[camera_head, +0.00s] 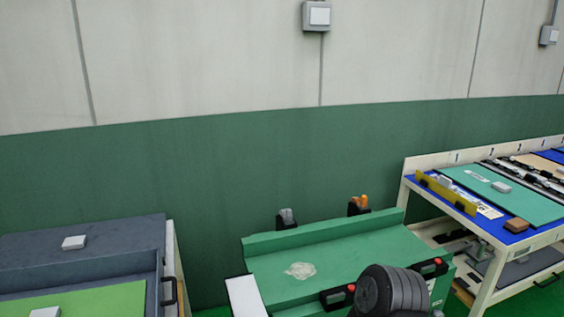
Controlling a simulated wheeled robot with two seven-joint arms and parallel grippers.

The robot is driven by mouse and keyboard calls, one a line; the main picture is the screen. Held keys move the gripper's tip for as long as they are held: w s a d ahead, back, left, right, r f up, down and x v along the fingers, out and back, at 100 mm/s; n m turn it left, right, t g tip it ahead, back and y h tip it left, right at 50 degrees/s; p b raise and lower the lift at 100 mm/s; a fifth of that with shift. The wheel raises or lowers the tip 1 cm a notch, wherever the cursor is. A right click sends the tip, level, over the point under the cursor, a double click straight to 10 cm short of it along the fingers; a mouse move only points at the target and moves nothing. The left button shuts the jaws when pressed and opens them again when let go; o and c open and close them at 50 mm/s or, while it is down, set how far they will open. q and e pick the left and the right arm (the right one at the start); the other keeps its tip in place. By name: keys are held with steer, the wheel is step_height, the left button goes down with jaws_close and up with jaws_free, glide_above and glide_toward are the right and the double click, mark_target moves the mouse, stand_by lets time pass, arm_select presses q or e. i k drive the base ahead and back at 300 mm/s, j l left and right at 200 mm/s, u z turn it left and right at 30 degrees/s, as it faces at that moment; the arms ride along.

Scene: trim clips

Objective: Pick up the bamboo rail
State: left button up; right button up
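A long yellow rail (447,193), which may be the bamboo rail, lies along the left end of the shelf table at the right. It slants from upper left to lower right. No other rail of bamboo colour can be made out. Neither of my grippers shows. A dark rounded part at the bottom, right of centre, looks like a link of my own arm; the gripper beyond it is out of view.
The shelf table (480,237) also holds a green board (515,206), a brown block (516,225) and dark strips. A green workbench (338,258) with a crumpled clear bag (300,270) stands at centre. A grey cabinet (110,235) stands left. A green and white wall closes the back.

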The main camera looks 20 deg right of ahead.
mark_target(529, 179)
steer(key=l, duration=0.55)
steer(key=l+z, duration=0.15)
steer(key=l, duration=0.35)
steer(key=i+l, duration=0.1)
steer(key=l, duration=0.45)
steer(key=l+z, duration=0.15)
steer(key=l, duration=0.4)
steer(key=i+l, duration=0.1)
steer(key=l, duration=0.4)
steer(key=i+l+z, duration=0.15)
steer(key=l, duration=0.9)
steer(key=i+l+z, duration=0.1)
steer(key=i+l, duration=0.2)
steer(key=l, duration=0.35)
steer(key=i+l+z, duration=0.1)
steer(key=i+l, duration=0.2)
steer(key=l, duration=0.3)
steer(key=i+l+z, duration=0.1)
steer(key=i+l, duration=0.25)
steer(key=l, duration=0.25)
steer(key=i+l+z, duration=0.15)
steer(key=i+l, duration=0.2)
steer(key=l, duration=0.2)
steer(key=i+l+z, duration=0.1)
steer(key=i+l, duration=0.3)
steer(key=l, duration=0.1)
